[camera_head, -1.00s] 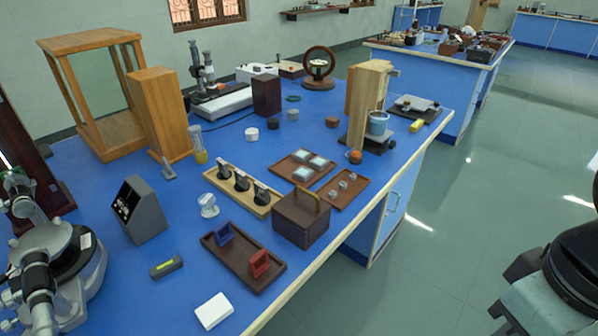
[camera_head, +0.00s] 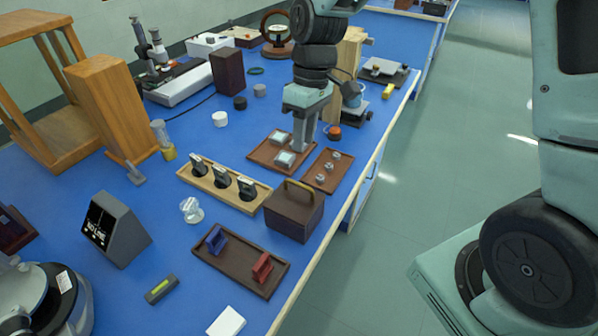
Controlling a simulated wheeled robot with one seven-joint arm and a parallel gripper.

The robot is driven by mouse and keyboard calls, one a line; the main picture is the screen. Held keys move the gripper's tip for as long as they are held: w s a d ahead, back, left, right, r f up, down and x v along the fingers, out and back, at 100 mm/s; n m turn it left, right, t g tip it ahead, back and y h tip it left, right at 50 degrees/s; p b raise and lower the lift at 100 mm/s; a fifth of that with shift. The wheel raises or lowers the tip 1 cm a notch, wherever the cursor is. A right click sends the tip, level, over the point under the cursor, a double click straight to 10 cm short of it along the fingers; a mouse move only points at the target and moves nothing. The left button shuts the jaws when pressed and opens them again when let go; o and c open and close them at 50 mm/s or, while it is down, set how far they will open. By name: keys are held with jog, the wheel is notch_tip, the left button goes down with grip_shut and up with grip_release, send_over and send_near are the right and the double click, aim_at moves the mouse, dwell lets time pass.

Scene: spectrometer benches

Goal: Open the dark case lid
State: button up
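The dark case (camera_head: 293,216) is a brown box near the bench's right edge. Its lid is closed, with a brass-coloured handle (camera_head: 299,190) on top. My gripper (camera_head: 304,145) points down behind the case, over or beside the brown tray with pale square pieces. It is apart from the case and its handle. The fingers overlap in this view, so their gap is hidden, and I see nothing held between them.
A wooden tray (camera_head: 252,203) with several black-and-silver pieces is left of the case. A brown tray (camera_head: 225,268) with blue and red holders lies in front. A tray with small clear pieces (camera_head: 341,183) lies behind right. Open floor lies right of the bench.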

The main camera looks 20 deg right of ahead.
send_over(300, 192)
notch_tip(300, 192, down, 10)
jog(key=shift+s+r+p, duration=0.1)
jog(key=shift+r+p, duration=0.05)
jog(key=shift+p, duration=0.15)
grip_shut()
